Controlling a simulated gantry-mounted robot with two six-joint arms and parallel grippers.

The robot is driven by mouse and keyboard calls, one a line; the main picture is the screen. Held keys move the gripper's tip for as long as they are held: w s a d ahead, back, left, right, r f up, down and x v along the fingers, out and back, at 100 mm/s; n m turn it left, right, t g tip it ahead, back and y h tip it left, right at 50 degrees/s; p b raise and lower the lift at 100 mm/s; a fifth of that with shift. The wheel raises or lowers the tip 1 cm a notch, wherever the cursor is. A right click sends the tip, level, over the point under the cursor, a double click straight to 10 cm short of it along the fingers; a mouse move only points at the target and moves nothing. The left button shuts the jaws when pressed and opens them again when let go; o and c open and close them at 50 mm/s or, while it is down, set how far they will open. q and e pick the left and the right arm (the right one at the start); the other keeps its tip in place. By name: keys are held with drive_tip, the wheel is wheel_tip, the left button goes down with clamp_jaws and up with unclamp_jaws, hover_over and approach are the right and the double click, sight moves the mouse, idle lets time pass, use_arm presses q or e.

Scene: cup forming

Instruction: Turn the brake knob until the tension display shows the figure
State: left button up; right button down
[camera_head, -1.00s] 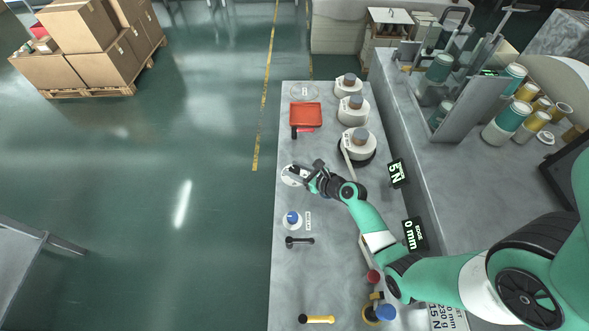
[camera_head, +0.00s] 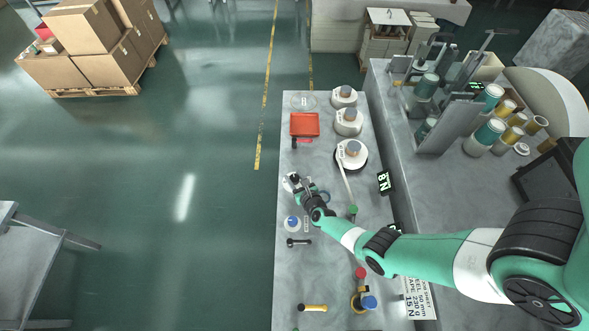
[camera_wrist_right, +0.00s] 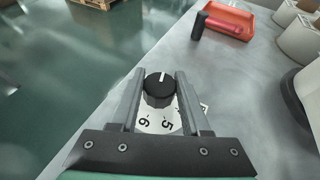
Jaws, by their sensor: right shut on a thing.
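The brake knob (camera_wrist_right: 159,92) is black with a white pointer line and sits on a white dial marked with figures, 6 and 5 among those readable. In the head view the white dial (camera_head: 288,184) lies at the bench's left edge, with the knob mostly hidden by the gripper. My right gripper (camera_head: 295,180) is shut on the knob, with one finger on each side in the right wrist view. The tension display (camera_head: 383,182) reads 8 N in light figures on black. A job sheet (camera_head: 420,301) shows 15 N. My left gripper is out of view.
A red tray (camera_head: 304,124) and several white reels, one of them (camera_head: 351,155) with tape running from it, stand farther back. A blue-topped knob (camera_head: 292,223), a black lever (camera_head: 299,242) and a yellow-handled tool (camera_head: 313,308) lie nearer. My right arm crosses the bench.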

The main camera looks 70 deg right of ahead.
drive_tip(key=m+g+h, duration=0.1)
drive_tip(key=m+g+h+b, duration=0.1)
drive_tip(key=shift+w+m, duration=0.2)
drive_tip(key=shift+m, duration=0.1)
drive_tip(key=shift+s+m+g+h+b, duration=0.1)
drive_tip(key=shift+m+g+h+b, duration=0.8)
drive_tip(key=shift+m+g+b, duration=0.35)
drive_tip(key=shift+g, duration=0.35)
drive_tip(key=shift+r, duration=0.1)
drive_tip(key=shift+c, duration=1.9)
unclamp_jaws()
drive_tip(key=shift+s, duration=0.1)
